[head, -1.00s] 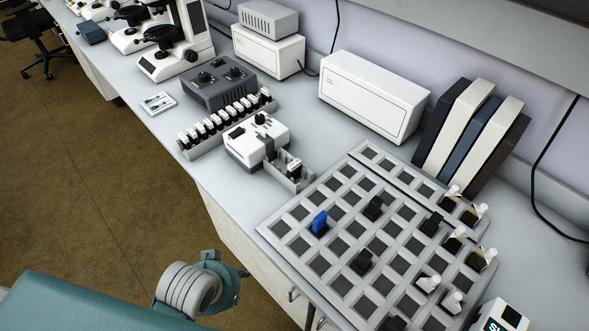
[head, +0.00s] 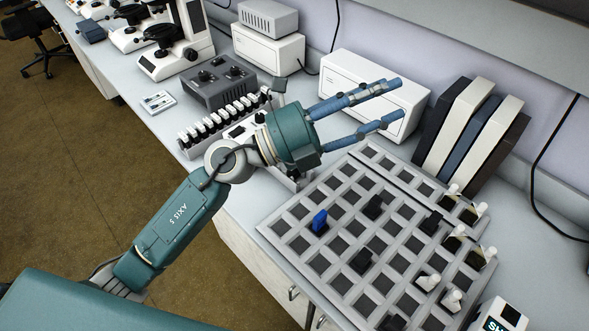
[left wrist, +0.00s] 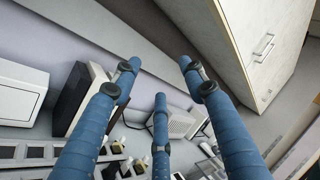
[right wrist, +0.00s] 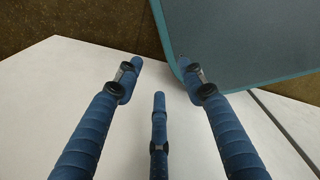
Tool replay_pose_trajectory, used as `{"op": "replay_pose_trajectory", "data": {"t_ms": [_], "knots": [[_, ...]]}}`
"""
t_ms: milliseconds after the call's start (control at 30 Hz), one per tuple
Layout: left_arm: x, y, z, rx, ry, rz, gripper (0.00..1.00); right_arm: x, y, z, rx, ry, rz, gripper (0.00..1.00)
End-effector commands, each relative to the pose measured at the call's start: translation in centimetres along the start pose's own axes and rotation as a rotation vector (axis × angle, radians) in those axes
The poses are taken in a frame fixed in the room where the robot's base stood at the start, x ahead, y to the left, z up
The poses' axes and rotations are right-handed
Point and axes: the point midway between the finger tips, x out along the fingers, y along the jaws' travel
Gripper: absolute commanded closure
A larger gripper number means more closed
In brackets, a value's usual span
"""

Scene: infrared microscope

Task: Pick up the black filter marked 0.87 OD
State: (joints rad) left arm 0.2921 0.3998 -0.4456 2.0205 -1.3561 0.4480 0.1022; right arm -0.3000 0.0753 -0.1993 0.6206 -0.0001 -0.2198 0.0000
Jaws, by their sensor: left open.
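My right gripper (right wrist: 158,75) is open and empty in the right wrist view, over a pale surface.
A blue filter (head: 319,220) and several white-topped pieces (head: 428,281) also stand in the tray. White boxes (head: 335,72) and upright binders (head: 470,130) line the wall. A rack of slotted pieces (head: 220,122) and microscopes (head: 175,40) stand further left.

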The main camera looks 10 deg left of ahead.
Motion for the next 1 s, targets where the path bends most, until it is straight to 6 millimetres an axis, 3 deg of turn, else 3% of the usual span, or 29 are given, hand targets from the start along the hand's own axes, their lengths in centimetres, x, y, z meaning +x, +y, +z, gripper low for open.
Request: {"op": "replay_pose_trajectory", "data": {"t_ms": [100, 167, 267, 400, 500, 633, 767, 1000], "knots": [[0.0, 4.7, -4.2, 0.254, 0.317, 0.182, 0.57, 0.0, 0.0, 0.0, 0.0, 0.0, 0.0, 0.6], [-1.4, 8.0, -5.0, 0.364, 0.46, 0.304, 0.57, 0.0, 0.0, 0.0, 0.0, 0.0, 0.0, 0.6], [-5.4, 13.5, -4.0, 0.515, 0.663, 0.541, 0.57, 0.0, 0.1, 0.0, 0.0, 0.0, 0.001, 0.6], [-12.2, 18.2, 0.7, 0.642, 0.846, 0.875, 0.57, -0.1, 0.2, 0.0, -0.001, -0.001, 0.002, 0.6], [-16.1, 19.4, 3.9, 0.679, 0.914, 1.061, 0.57, -0.1, 0.3, 0.0, -0.002, -0.001, 0.003, 0.6], [-19.3, 19.8, 6.4, 0.69, 0.953, 1.204, 0.57, -0.1, 0.4, 0.1, -0.003, -0.001, 0.005, 0.6], [-20.1, 21.1, 6.8, 0.688, 0.965, 1.244, 0.57, -0.4, 0.5, 0.1, -0.003, -0.002, 0.005, 0.6], [-19.8, 24.5, 6.0, 0.688, 0.964, 1.241, 0.57, -1.0, 0.5, 0.0, -0.003, -0.002, 0.005, 0.6]]}}
